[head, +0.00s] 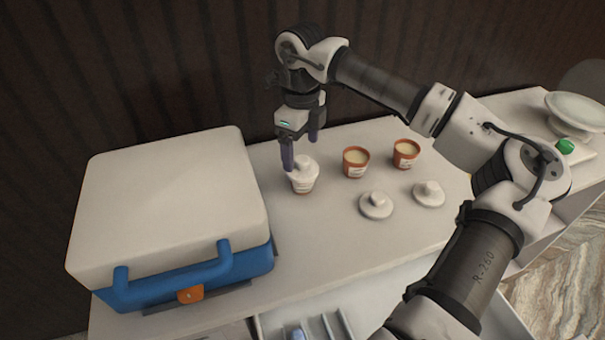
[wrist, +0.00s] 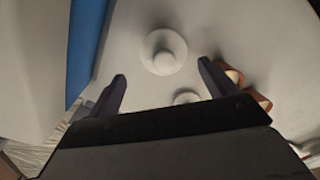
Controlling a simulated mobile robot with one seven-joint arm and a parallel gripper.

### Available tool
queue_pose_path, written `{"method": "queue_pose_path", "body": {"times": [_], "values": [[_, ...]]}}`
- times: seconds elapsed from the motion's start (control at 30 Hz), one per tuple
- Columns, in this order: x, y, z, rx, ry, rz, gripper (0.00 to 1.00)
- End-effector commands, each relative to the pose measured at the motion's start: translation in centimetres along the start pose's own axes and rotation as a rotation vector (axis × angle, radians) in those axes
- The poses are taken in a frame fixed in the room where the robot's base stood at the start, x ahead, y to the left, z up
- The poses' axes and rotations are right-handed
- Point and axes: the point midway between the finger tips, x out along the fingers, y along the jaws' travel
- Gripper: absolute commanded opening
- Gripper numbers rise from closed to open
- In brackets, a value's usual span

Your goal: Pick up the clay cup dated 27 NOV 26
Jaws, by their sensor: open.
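A terracotta clay cup (head: 303,187) with a white knobbed lid (head: 302,165) stands upright on the counter, right of the cooler box. Two lidless clay cups, a middle one (head: 356,162) and a right one (head: 405,154), stand to its right with pale filling showing. All have white labels, but I cannot read any date. My gripper (head: 301,152) is open and empty, pointing down just above and behind the lidded cup. In the wrist view a round white lid (wrist: 163,52) shows ahead between the open fingertips (wrist: 162,72); the lidless cups (wrist: 241,76) are partly hidden behind the right finger.
Two loose white lids (head: 376,205) (head: 428,194) lie on the counter before the lidless cups. A blue cooler box with a white lid (head: 170,200) fills the left. A white pan or bowl (head: 577,108) stands far right by a green round thing (head: 565,146). The counter's front middle is clear.

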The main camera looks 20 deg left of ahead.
Motion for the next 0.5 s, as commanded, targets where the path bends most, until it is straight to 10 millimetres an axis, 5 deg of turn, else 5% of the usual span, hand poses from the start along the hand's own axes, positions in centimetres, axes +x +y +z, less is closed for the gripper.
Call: {"method": "queue_pose_path", "body": {"times": [0.5], "values": [[5.5, -0.5, 0.1, 0.0, -0.001, 0.004, 0.84]]}}
